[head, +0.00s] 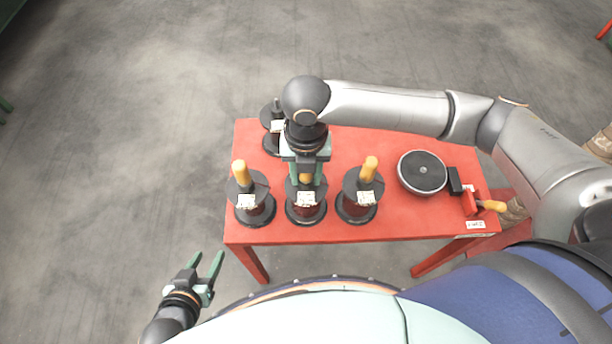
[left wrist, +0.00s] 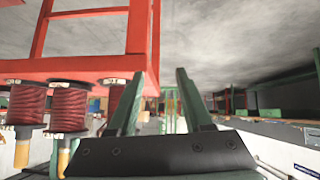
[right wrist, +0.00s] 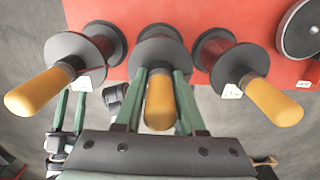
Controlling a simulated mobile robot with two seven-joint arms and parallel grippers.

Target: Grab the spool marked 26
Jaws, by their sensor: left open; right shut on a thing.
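Three spools with yellow handles stand in a row on the red table: a left spool (head: 257,208), a middle spool (head: 306,212) and a right spool (head: 357,207). Each has a white label too small to read, so I cannot tell which is marked 26. My right gripper (head: 306,181) is above the middle spool, shut on its yellow handle (right wrist: 159,105); the spool looks upright. My left gripper (head: 208,264) is open and empty, off the table at the front left. Red windings of spools (left wrist: 68,108) show in the left wrist view.
Another spool (head: 270,143) stands at the table's back left, partly hidden by my right arm. A round dark disc (head: 422,172) and a red device with a yellow handle (head: 476,202) are on the table's (head: 389,222) right side.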

